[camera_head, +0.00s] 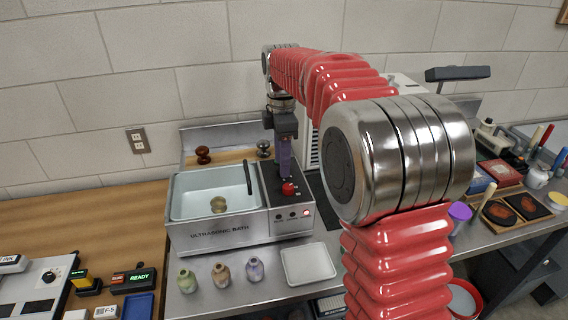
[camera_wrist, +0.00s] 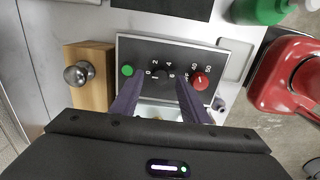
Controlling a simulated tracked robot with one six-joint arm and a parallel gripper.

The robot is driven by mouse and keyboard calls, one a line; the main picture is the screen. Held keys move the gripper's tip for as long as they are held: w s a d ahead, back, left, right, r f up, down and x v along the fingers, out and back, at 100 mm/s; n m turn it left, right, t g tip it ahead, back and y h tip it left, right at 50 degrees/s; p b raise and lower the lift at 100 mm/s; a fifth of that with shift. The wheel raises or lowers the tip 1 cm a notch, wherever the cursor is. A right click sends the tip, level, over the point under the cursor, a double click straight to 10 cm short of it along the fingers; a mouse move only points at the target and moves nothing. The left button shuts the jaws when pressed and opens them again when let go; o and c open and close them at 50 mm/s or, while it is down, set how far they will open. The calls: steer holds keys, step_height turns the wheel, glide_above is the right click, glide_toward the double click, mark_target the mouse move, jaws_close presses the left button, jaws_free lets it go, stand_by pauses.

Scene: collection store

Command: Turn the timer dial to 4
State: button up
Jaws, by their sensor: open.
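The ultrasonic bath (camera_head: 215,236) stands on the metal bench, its control panel (camera_head: 268,180) to the right of the basin. In the wrist view the panel shows a black dial (camera_wrist: 162,75) with a scale including 0, 2 and 4. Its pointer is too small to read surely. A red knob (camera_wrist: 199,81) marked 40 and 50 sits to its right; it also shows in the head view (camera_head: 288,189). A green button (camera_wrist: 127,70) is to its left. My gripper (camera_wrist: 162,84) is open, its purple fingers on either side of the black dial; contact cannot be told.
Several small bottles (camera_head: 221,275) and a white tray (camera_head: 308,264) stand in front. A metal ball knob (camera_wrist: 79,73) on a wooden block is near the panel.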

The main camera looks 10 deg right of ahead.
steer(key=shift+f, duration=0.8)
steer(key=shift+c, duration=0.2)
